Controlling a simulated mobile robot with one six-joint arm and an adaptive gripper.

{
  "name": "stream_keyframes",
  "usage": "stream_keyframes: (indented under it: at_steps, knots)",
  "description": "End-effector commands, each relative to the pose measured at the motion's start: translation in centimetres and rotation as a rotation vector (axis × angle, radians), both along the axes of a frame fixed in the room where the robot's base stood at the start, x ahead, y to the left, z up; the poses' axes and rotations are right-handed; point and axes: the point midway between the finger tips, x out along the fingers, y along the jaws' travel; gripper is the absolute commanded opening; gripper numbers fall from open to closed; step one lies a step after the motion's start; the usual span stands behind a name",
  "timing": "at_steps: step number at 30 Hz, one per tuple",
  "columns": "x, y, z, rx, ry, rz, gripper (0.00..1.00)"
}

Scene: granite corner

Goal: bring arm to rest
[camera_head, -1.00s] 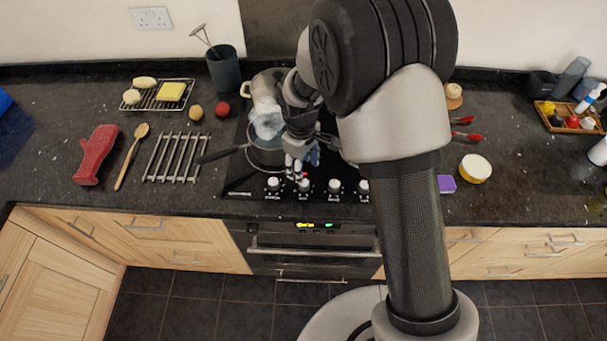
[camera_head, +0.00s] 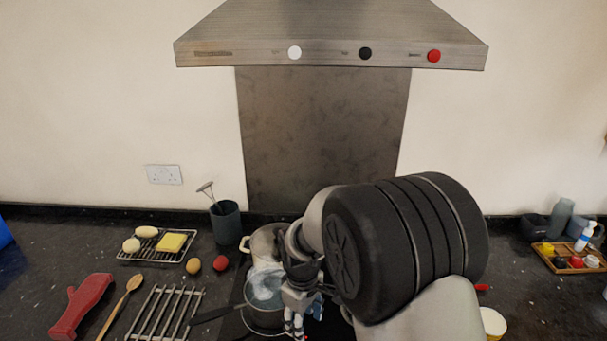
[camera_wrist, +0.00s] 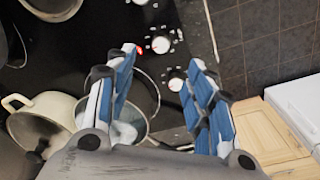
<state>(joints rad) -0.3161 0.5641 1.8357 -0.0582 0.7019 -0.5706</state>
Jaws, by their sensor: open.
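My gripper (camera_head: 297,322) is over the front of the hob in the head view, low in the picture. In the wrist view my gripper (camera_wrist: 165,95) shows two blue-padded fingers spread apart with nothing between them. A dark pan (camera_head: 262,318) with a long handle stands on the hob beside the gripper, with something pale and glassy at it. The same pan shows behind the left finger in the wrist view (camera_wrist: 142,132). My arm hides much of the right side of the hob.
A cream pot (camera_head: 262,243) stands behind the pan. To the left are a metal trivet (camera_head: 166,315), a red oven glove (camera_head: 82,305), a wooden spoon (camera_head: 121,303) and a utensil holder (camera_head: 226,222). A cooker hood (camera_head: 330,35) hangs above. A wooden tray (camera_head: 572,266) sits far right.

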Motion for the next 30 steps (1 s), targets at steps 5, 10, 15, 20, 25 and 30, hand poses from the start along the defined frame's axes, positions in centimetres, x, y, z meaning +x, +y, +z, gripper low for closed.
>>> stream_keyframes:
  at_steps: [5,10,15,20,25,30]
  knots:
    - [-2.1,-3.1,5.5,0.031,-0.065,-0.149,0.49]
    - [-6.4,-6.7,10.5,0.07,-0.132,-0.331,0.49]
    - [-11.7,-9.8,13.6,0.113,-0.197,-0.509,0.49]
    - [-17.2,-12.0,14.6,0.158,-0.259,-0.674,0.49]
    - [-21.9,-13.4,14.2,0.202,-0.312,-0.816,0.49]
    - [-24.3,-14.0,13.5,0.226,-0.339,-0.893,0.49]
